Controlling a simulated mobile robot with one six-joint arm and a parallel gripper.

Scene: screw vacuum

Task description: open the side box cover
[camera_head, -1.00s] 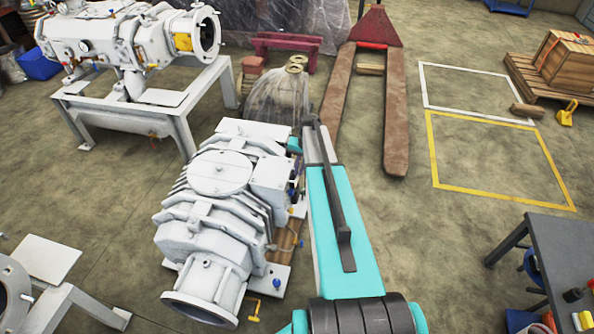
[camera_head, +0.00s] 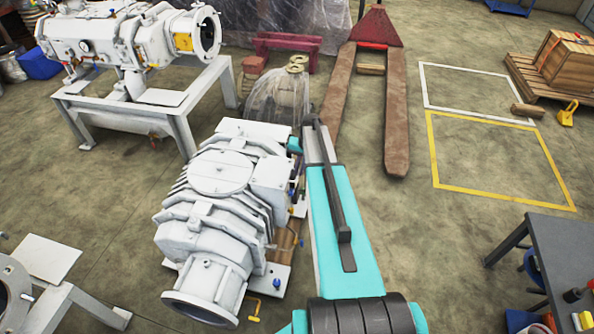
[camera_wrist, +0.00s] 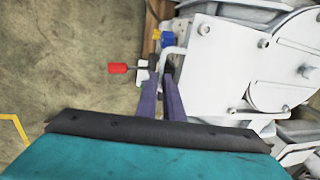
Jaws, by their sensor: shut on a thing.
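The white vacuum pump (camera_head: 215,215) stands at the centre of the head view, with a pale side box (camera_head: 271,180) on its right flank. In the wrist view, the box's flat light cover (camera_wrist: 212,75) with bolts fills the right half. My gripper (camera_wrist: 161,82) has two narrow purple fingers close together at the cover's left edge. They are shut on a thin pale handle (camera_wrist: 172,53) there; the exact contact is partly hidden by the fingers.
A red knob (camera_wrist: 118,67) sticks out left of the fingers, and a blue knob (camera_wrist: 166,39) is above them. A pallet jack (camera_head: 396,115) stands behind my arm. A grey table (camera_head: 555,250) is at right. Floor between them is clear.

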